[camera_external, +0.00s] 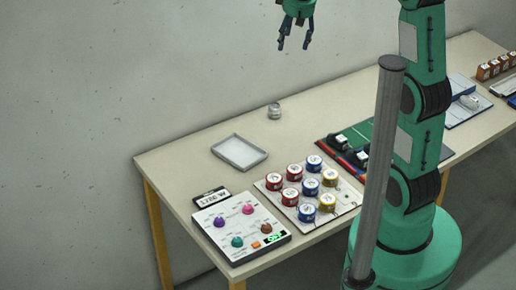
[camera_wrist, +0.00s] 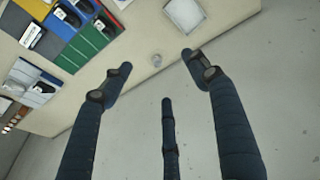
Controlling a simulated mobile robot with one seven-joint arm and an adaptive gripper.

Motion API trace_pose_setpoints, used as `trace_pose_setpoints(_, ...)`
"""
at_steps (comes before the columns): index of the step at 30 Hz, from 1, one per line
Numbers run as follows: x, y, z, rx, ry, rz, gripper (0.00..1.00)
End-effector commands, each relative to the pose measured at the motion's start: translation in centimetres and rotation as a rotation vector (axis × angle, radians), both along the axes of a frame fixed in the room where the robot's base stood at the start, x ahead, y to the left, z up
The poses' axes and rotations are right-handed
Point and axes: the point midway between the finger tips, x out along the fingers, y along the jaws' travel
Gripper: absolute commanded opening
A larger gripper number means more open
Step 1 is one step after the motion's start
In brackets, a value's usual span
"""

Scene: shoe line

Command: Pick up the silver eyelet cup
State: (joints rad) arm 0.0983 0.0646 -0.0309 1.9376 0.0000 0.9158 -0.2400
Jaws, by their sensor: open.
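The silver eyelet cup (camera_external: 274,111) is a small grey cup standing upright near the back edge of the table, behind the grey tray. In the wrist view the cup (camera_wrist: 156,59) shows small between my open fingers, close to the table edge. My gripper (camera_external: 296,45) hangs high above the table with its fingers pointing down. It is open and empty, well apart from the cup. In the wrist view my gripper (camera_wrist: 155,62) spreads its dark fingers around empty space. Nothing hides the cup.
A shallow grey tray (camera_external: 239,152) lies in front of the cup. A board with several red, blue and yellow tins (camera_external: 293,172), a control panel with coloured knobs (camera_external: 218,222) and a green mat (camera_external: 362,138) lie nearer. A grey post (camera_external: 376,170) stands in the foreground. Table around the cup is clear.

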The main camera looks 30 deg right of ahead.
Motion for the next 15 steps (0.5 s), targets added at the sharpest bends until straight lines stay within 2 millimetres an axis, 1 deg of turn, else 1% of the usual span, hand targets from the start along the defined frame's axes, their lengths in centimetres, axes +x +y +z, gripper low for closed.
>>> trace_pose_setpoints(1, 1.2, -0.4, -0.6, 0.0, 0.011, 0.003, 0.6)
trace_pose_setpoints(3, 2.8, -0.8, -1.4, -0.002, 0.024, 0.01, 0.6)
trace_pose_setpoints(11, 8.4, -2.7, -5.0, -0.006, 0.066, 0.035, 0.6)
trace_pose_setpoints(15, 11.2, -3.8, -7.4, -0.008, 0.09, 0.047, 0.6)
